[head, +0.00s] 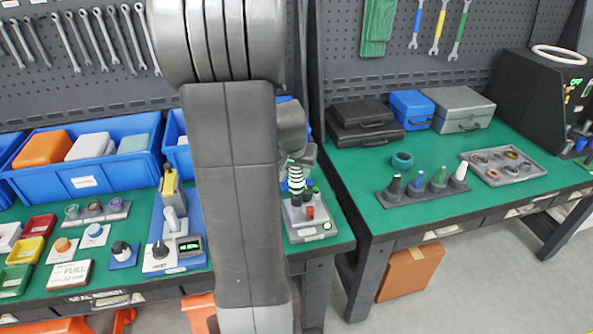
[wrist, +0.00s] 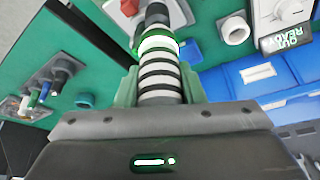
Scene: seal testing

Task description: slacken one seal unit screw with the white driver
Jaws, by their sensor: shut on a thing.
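My gripper (wrist: 158,88) has green fingers shut on a black-and-white banded cylinder (wrist: 160,68) with a glowing green ring. I take it for the seal unit; no screw can be made out. The banded cylinder (head: 297,178) also shows in the head view, upright over a grey stand (head: 298,226) with a red button and green light. I cannot tell whether it is seated there. The white driver (head: 461,171) stands at the right end of a dark rack (head: 420,193) on the right bench, beside green, blue and black drivers. My gripper is away from it, to its left.
A teal ring (head: 402,160) lies behind the rack and a grey parts tray (head: 503,177) right of it. Cases (head: 458,108) stand at the back. A gap separates the benches. Blue bins (head: 88,182) and small parts crowd the left bench.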

